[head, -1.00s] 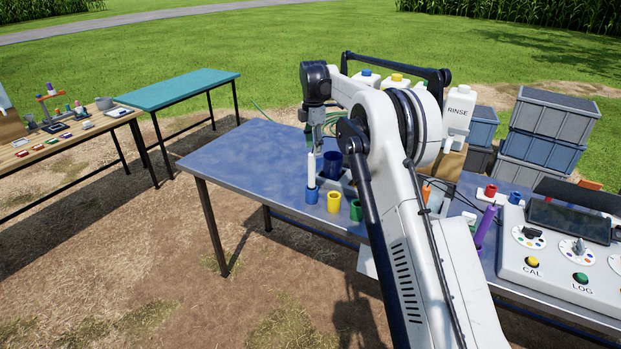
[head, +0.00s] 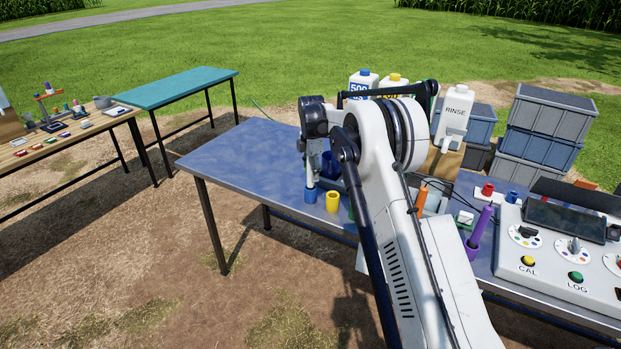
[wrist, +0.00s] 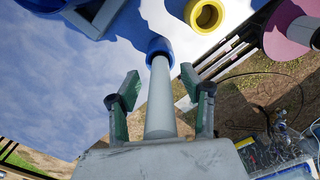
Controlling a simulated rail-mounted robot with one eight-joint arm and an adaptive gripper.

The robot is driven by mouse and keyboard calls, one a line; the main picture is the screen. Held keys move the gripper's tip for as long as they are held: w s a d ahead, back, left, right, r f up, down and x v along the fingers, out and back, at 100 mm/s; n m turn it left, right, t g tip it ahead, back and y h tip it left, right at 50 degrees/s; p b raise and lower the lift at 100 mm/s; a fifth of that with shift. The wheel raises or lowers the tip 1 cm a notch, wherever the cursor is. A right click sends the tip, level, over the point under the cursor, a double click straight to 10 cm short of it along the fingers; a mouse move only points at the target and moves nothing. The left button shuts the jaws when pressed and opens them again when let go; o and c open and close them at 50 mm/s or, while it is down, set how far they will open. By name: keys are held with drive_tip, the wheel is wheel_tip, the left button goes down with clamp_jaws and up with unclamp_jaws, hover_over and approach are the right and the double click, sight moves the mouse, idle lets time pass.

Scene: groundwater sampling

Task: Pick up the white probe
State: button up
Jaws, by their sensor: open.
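The white probe (wrist: 160,105) stands in a small blue holder (wrist: 159,48) on the blue-grey table. In the head view its lower part (head: 311,172) shows above the blue holder (head: 311,195), and my arm hides its top. My gripper (wrist: 160,82) is open, with one green-padded finger on each side of the probe. Gaps show between the fingers and the probe in the wrist view. The head view does not show the fingers clearly.
A yellow holder (head: 333,201) stands just right of the blue one, with a green holder (head: 352,210) partly behind my arm. A blue cup (head: 328,165) is behind them. A purple probe (head: 481,226) and control panel (head: 560,250) are at right. The left tabletop (head: 240,158) is clear.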

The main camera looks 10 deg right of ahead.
drive_tip(key=shift+c, duration=0.4)
clamp_jaws()
